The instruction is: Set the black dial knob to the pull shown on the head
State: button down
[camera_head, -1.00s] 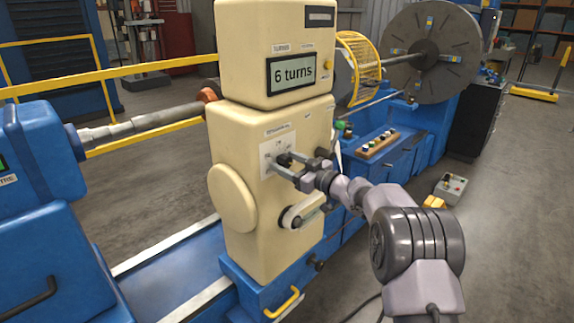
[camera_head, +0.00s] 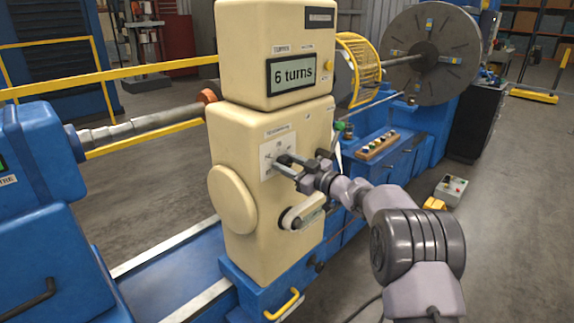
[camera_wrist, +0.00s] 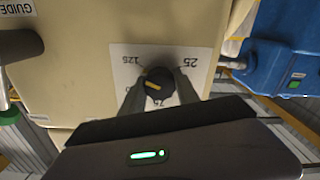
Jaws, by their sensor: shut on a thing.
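The black dial knob (camera_wrist: 158,87) sits on a white scale plate (camera_wrist: 122,70) on the cream housing, with a yellow pointer mark on its face. In the wrist view the scale numbers appear upside down: 125 upper left, 25 upper right, and a partly hidden number below. My gripper (camera_wrist: 158,93) is shut on the knob, one finger on each side. In the head view my gripper (camera_head: 282,166) covers most of the knob.
A small rack of colored knobs (camera_head: 377,144) and a grey control box (camera_head: 450,189) are to the right. A yellow rail (camera_head: 110,73) runs behind at left.

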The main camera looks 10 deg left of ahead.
jog(key=n+b, duration=0.2)
jog(key=n, duration=0.3)
jog(key=shift+f, duration=0.1)
jog(key=n+b, duration=0.2)
jog(key=n, duration=0.3)
jog(key=shift+n, duration=0.3)
dwell(0.3)
jog(key=c, duration=0.9)
grip_release()
jog(key=shift+d, duration=0.1)
jog(key=p+v, duration=0.2)
jog(key=v, duration=1.5)
jog(key=shift+s+p, duration=0.2)
jog(key=shift+p, duration=0.1)
jog(key=shift+d, duration=0.1)
